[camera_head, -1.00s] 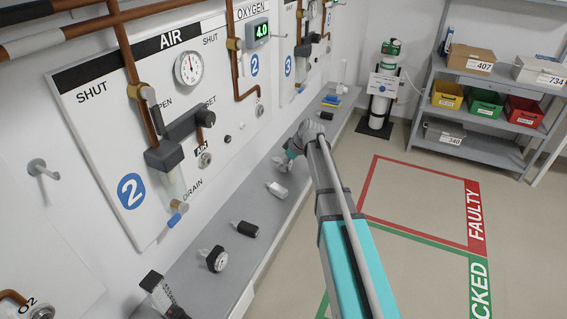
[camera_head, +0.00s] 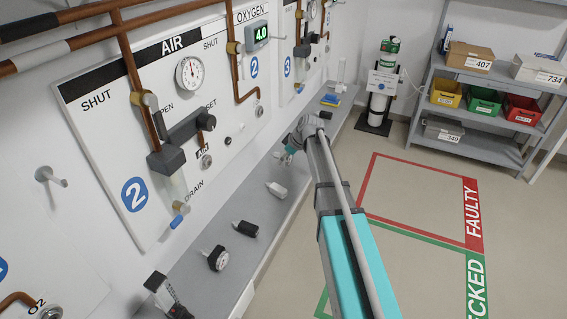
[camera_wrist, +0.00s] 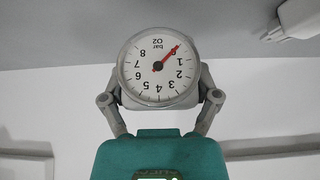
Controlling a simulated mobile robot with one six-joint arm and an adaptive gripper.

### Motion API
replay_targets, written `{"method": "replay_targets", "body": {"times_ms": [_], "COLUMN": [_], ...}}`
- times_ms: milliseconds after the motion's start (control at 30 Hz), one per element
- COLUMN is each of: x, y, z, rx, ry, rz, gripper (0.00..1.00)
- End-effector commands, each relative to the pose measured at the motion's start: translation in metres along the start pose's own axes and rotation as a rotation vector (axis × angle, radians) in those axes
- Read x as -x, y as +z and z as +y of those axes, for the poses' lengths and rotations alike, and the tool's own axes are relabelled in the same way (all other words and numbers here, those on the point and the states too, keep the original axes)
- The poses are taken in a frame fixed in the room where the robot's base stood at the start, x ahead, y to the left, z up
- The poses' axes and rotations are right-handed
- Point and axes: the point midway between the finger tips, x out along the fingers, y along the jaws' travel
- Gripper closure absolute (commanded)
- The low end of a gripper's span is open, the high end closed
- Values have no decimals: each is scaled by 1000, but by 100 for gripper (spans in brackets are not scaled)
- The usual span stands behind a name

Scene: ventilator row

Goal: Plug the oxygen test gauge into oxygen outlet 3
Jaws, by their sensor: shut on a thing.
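My gripper (camera_wrist: 160,100) is shut on the oxygen test gauge (camera_wrist: 158,75), a round white dial marked "bar O2" with its red needle near 0. The dial appears upside down in the wrist view, and its back is hidden. In the head view my gripper (camera_head: 289,153) is above the grey shelf, in front of the wall panels; the gauge cannot be made out there. The panel with the blue 3 label (camera_head: 288,66) is farther along the wall. Its outlet is too small to tell clearly.
The grey shelf (camera_head: 222,222) under the panels holds another dial gauge (camera_head: 218,258), a black-and-white fitting (camera_head: 246,229) and a white fitting (camera_head: 277,190). The AIR 2 panel (camera_head: 115,120) is at left. A cylinder (camera_head: 383,85) and rack (camera_head: 466,137) stand behind. Floor at right is clear.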

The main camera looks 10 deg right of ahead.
Motion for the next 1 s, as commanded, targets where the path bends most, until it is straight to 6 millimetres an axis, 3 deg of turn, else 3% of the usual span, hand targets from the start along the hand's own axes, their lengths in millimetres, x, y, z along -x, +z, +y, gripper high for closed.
{"method": "replay_targets", "body": {"times_ms": [267, 800, 1000], "x": [10, 64, 69], "y": [-6, -40, -42], "z": [0, 0, 0], "rx": [0, 0, 0], "ry": [0, 0, 0], "rz": [0, 0, 0], "gripper": [82, 82, 82]}}
